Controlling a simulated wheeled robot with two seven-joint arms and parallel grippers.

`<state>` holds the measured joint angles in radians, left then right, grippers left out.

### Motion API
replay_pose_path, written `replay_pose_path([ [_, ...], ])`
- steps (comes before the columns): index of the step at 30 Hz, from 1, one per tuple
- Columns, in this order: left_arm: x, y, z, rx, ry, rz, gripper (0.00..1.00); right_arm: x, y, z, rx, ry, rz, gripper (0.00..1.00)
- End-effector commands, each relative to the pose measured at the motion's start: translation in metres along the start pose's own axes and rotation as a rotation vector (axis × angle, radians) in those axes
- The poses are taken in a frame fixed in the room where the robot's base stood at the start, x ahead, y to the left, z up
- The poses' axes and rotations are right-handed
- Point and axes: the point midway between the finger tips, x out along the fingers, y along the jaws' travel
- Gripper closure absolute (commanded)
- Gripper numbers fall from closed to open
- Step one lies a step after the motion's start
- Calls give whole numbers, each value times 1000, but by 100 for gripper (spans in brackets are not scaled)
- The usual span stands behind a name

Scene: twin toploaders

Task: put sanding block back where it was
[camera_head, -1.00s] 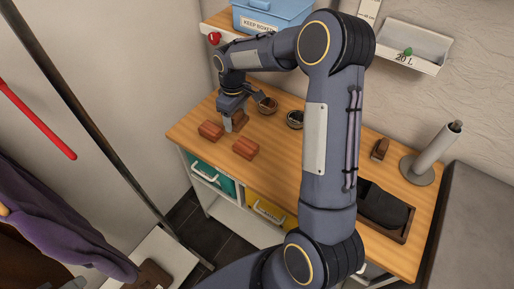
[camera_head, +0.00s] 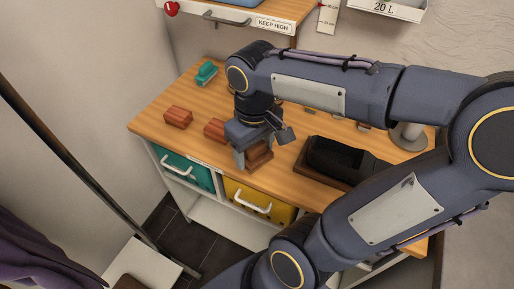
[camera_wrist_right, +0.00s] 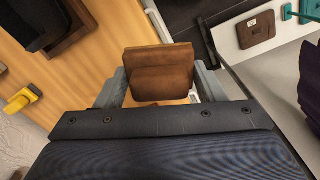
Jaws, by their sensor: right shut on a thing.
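My right gripper (camera_head: 254,160) is shut on a brown, stepped wooden block, which looks like the sanding block (camera_head: 259,153). It is over the front part of the wooden table, right of two reddish-brown blocks. In the right wrist view the block (camera_wrist_right: 158,75) sits between the two fingers (camera_wrist_right: 160,88), with table wood around it. I cannot tell whether its underside touches the table. The two reddish-brown blocks, one on the left (camera_head: 178,117) and one nearer the gripper (camera_head: 214,129), lie on the table. My left gripper is not in view.
A dark tray (camera_head: 312,172) with a black item lies right of the gripper. A teal object (camera_head: 206,74) stands at the table's back left. Teal (camera_head: 183,168) and yellow (camera_head: 258,201) drawers are under the front edge. The wrist view shows a yellow object (camera_wrist_right: 20,99).

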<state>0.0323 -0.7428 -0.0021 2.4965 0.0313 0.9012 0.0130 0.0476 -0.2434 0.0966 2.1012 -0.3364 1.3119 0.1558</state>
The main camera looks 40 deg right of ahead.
Motion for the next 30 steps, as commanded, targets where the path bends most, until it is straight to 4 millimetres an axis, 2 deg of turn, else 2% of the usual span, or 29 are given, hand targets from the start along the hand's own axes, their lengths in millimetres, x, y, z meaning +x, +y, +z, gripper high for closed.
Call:
replay_pose_path([
  [8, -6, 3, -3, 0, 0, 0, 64, 30, 48, -51, 2, -7, 1, 58],
  [13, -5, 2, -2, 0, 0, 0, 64, 63, 67, -71, 0, -6, 0, 58],
  [16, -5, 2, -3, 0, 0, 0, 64, 76, 74, -79, -1, -4, 0, 58],
  [23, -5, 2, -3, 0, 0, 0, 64, 92, 84, -89, 0, -2, 1, 58],
  [27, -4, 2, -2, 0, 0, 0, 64, 114, 83, -89, -3, -4, 0, 58],
  [30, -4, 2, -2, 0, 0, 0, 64, 121, 83, -89, -2, -1, 1, 58],
])
